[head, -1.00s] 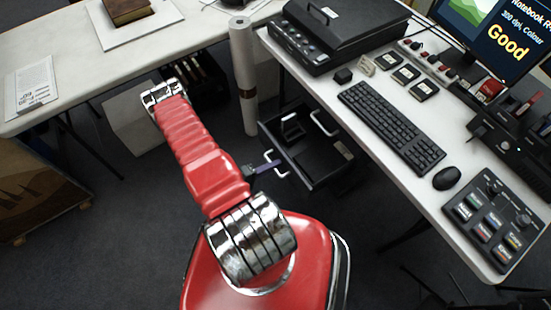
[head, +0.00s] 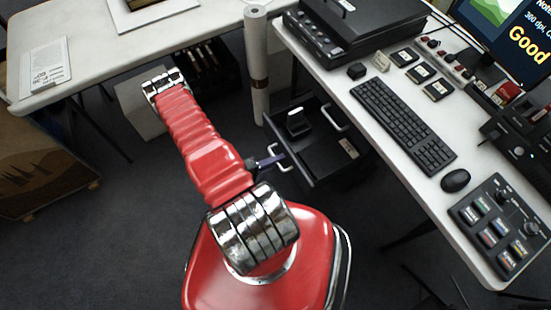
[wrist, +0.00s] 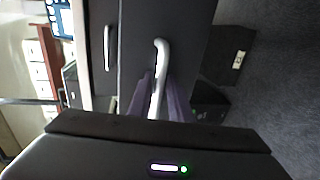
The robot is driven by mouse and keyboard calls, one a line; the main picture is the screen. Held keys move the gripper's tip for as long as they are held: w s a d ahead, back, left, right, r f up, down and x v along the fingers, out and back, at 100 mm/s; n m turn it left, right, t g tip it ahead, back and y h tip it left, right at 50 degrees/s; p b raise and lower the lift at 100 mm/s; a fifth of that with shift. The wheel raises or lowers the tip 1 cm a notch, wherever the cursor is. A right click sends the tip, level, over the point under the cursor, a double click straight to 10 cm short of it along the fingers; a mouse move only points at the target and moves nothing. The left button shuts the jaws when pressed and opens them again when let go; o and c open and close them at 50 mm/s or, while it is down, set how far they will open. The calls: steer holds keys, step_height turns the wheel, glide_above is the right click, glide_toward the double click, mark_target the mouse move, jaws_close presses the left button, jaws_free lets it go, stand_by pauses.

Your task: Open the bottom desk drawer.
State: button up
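The bottom desk drawer (head: 318,160) is a black drawer under the right desk. It stands partly pulled out, and its inside shows from above with a small dark and white item (head: 298,122) in it. Its pale bar handle (head: 284,166) is on the front; in the wrist view the handle (wrist: 160,55) runs down between my fingers. My gripper (head: 264,162) has purple fingers, which also show in the wrist view (wrist: 160,98), one on each side of the handle and close on it. The upper drawer's handle (wrist: 107,48) is beside it, and its drawer looks shut.
The right desk carries a scanner (head: 355,30), a keyboard (head: 403,125), a mouse (head: 455,180) and a control panel (head: 497,225). A white roll (head: 257,70) stands left of the drawer. Bare floor (head: 110,220) lies left of my base.

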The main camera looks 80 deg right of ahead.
steer(key=shift+w, duration=0.1)
steer(key=v, duration=1.3)
steer(key=shift+w+a, duration=0.25)
steer(key=shift+a, duration=0.05)
stand_by(0.6)
